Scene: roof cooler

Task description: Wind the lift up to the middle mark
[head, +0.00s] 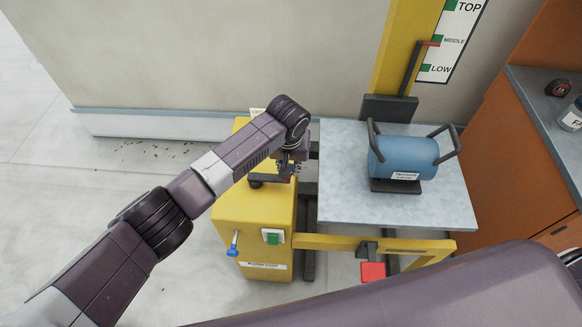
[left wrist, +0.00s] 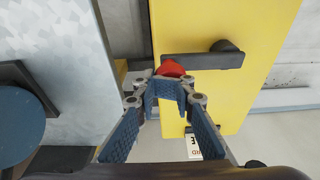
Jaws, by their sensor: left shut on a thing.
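The yellow lift base (head: 255,215) stands left of the grey lift platform (head: 340,200). My left gripper (head: 287,172) is over the top of the base, at the dark crank arm (head: 262,181). In the left wrist view the crank arm (left wrist: 205,61) lies across the yellow top, and my left gripper (left wrist: 168,88) is shut on the red crank knob (left wrist: 170,68), partly hidden by the fingers. On the scale board (head: 450,60), the red pointer (head: 431,44) is close to the green MIDDLE mark (head: 438,39), seemingly slightly below it. My right gripper does not show.
A blue tank (head: 400,155) with dark handles sits on the platform. A yellow mast (head: 400,45) rises behind it. A red pedal (head: 372,271) is at the front. An orange cabinet (head: 520,160) stands close on the right. Floor to the left is clear.

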